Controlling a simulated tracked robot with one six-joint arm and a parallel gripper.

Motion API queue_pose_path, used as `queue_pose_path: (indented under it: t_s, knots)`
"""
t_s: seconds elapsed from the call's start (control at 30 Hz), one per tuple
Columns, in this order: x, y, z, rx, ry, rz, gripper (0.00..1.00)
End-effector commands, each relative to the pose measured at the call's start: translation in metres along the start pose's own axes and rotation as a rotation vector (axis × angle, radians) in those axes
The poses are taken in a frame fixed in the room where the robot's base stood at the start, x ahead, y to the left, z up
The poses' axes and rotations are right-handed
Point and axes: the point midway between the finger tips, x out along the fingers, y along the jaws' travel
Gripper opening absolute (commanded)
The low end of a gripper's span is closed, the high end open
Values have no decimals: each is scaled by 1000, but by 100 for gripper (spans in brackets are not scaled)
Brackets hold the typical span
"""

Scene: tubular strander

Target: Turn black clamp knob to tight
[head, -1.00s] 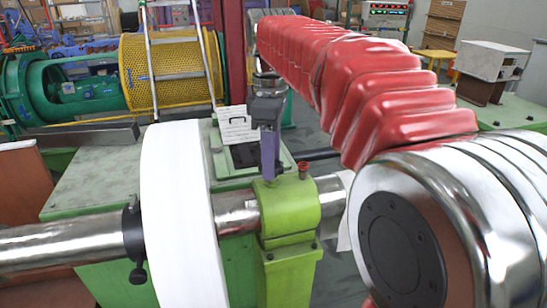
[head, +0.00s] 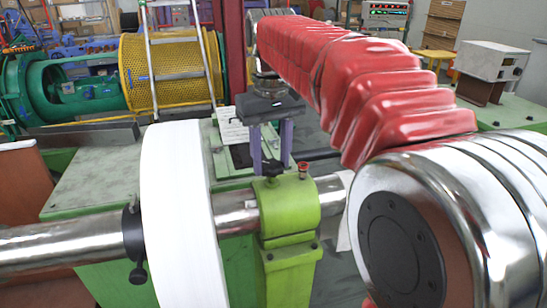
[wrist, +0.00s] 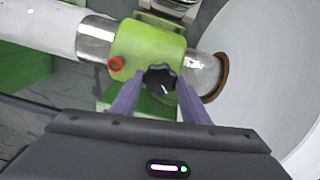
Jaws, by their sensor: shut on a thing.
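The mark points down and slightly right in the wrist view. My gripper (wrist: 160,82) is shut on the knob, with one purple finger on each side of it. In the head view my gripper (head: 271,163) reaches down from above, and the knob (head: 272,170) shows small between the fingertips on top of the green block (head: 288,212).
A small red cap (head: 303,168) stands on the block close to the knob. A steel shaft (head: 60,244) runs through the block and a large white disc (head: 180,220). A black collar (head: 133,232) with its own small knob sits on the shaft left of the disc.

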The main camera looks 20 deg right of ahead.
Motion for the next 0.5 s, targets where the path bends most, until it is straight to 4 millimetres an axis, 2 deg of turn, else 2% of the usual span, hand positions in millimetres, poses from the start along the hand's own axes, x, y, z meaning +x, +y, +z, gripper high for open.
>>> queue_pose_path:
  t_s: [0.5]
  knots:
    - [-2, 0, -2, 487, 11, -2, 19]
